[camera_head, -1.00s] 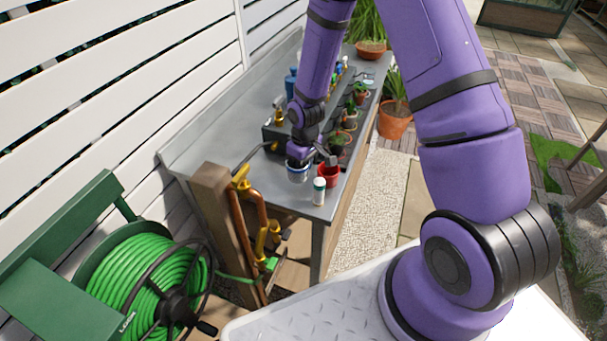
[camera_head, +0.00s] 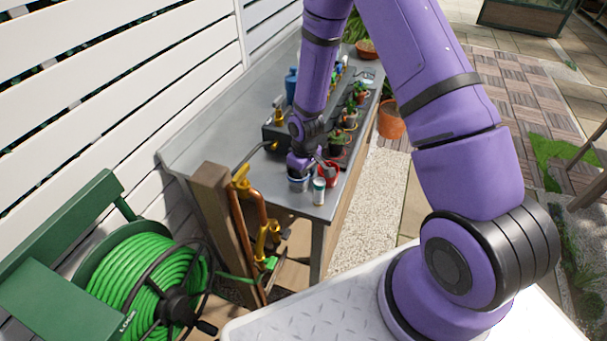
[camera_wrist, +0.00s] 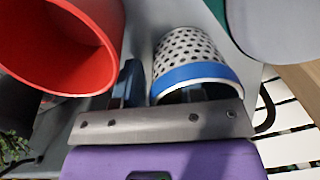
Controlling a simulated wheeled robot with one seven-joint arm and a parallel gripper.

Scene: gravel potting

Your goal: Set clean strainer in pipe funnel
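The strainer (camera_wrist: 190,60) is a white perforated cup with a blue rim band. In the head view it shows partly (camera_head: 298,185) under my gripper (camera_head: 300,166), near the front end of the bench. In the wrist view, one finger of my gripper (camera_wrist: 160,90) is outside the strainer and the other reaches inside its rim, so the wall sits between them. The fingers look shut on that wall. Whether the strainer's base touches the bench is hidden. A copper pipe with yellow fittings (camera_head: 240,183) stands at the bench's near corner; I cannot clearly make out its funnel.
A red pot (camera_wrist: 60,45) stands close beside the strainer, also in the head view (camera_head: 329,173). A white bottle with a green cap (camera_head: 319,192) is close in front. Potted plants (camera_head: 338,141) line the bench's right side. A wooden post (camera_head: 212,215) stands by the pipe.

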